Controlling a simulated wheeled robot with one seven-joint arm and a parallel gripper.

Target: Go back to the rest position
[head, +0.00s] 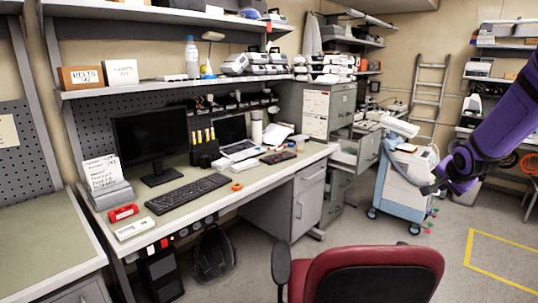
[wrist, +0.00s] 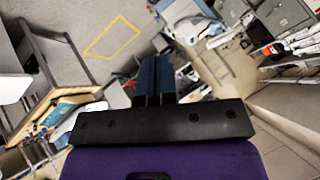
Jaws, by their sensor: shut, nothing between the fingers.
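My purple arm (head: 498,120) reaches in from the right edge of the head view, in front of the blue-and-white cart. In the wrist view my gripper (wrist: 154,70) has its dark fingers together with nothing between them. It hangs in the air over the floor, apart from any object. The wrist view is tilted, with the room turned on its side.
A desk (head: 258,184) holds a monitor (head: 150,138), a keyboard (head: 188,193) and a laptop. Several pump-like devices (head: 262,64) sit on the shelf above. A red chair (head: 368,262) stands in front. The cart (head: 404,182) is near my arm. Yellow-marked floor (head: 500,262) is clear.

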